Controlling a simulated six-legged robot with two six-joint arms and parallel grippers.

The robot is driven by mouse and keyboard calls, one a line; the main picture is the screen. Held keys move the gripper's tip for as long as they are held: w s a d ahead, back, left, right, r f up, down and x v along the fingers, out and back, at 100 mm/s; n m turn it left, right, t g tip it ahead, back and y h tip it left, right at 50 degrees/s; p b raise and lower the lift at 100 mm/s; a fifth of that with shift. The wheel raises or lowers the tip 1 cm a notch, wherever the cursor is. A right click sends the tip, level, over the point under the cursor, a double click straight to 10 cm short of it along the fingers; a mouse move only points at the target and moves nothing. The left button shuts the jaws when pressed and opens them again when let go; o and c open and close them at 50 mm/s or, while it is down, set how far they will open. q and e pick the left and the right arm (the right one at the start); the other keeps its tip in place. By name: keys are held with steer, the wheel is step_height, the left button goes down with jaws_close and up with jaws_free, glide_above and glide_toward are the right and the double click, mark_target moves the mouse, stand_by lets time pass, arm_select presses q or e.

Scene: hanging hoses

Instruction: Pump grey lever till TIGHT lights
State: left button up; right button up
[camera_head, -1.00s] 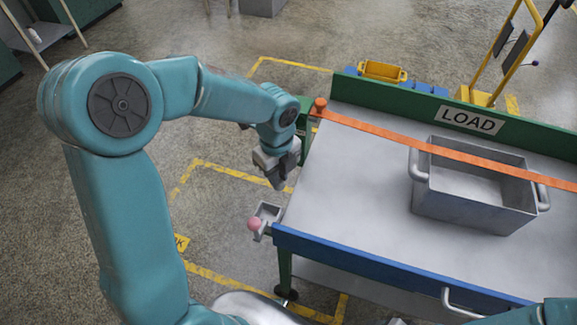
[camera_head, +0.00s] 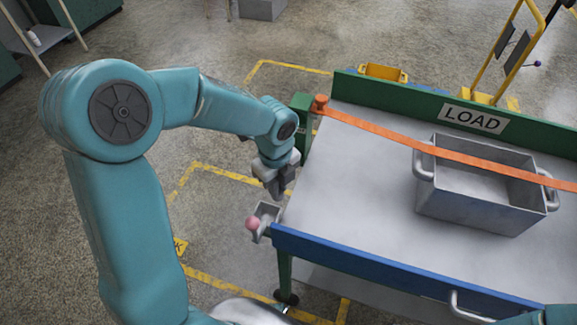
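A grey bracket-like part (camera_head: 266,214) with a pink round knob (camera_head: 253,223) sits at the table's near left corner; I cannot tell if it is the grey lever. An orange strap (camera_head: 400,139) runs from the table's left end over a grey metal bin (camera_head: 480,205). My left gripper (camera_head: 279,190) points down just above the grey part, beside the table's left edge, apparently not touching it. Its fingers look close together, but their gap is not clear. No TIGHT light can be made out. My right gripper is out of view; only a bit of teal arm shows at bottom right.
The table (camera_head: 350,200) has a blue front edge and a green back board with a LOAD sign (camera_head: 474,117). A yellow crate (camera_head: 383,72) and a yellow trolley (camera_head: 511,60) stand behind. Floor left of the table is open, with yellow lines.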

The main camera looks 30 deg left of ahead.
arm_select(q)
steer(key=shift+w+r+p, duration=0.15)
steer(key=shift+r+p, duration=2.3)
steer(key=shift+p, duration=0.1)
steer(key=r+p, duration=0.1)
steer(key=w+r+p, duration=0.1)
steer(key=p, duration=0.1)
steer(key=w+r+p, duration=0.1)
steer(key=r, duration=0.1)
steer(key=shift+a, duration=0.3)
steer(key=shift+s+d+f+b, duration=0.1)
steer(key=shift+s+f+b, duration=0.15)
steer(key=shift+f+b, duration=0.45)
steer(key=shift+s+d+f+b, duration=0.1)
steer(key=shift+s+f+b, duration=0.15)
steer(key=shift+f+b, duration=0.4)
steer(key=shift+s+f+b, duration=0.25)
steer(key=shift+f+b, duration=0.2)
steer(key=shift+f, duration=0.55)
steer(key=shift+s+d+f+b, duration=0.1)
steer(key=shift+s+f+b, duration=0.1)
steer(key=shift+f+b, duration=0.5)
steer(key=shift+s+f+b, duration=0.2)
steer(key=shift+f+b, duration=0.3)
steer(key=shift+f, duration=0.25)
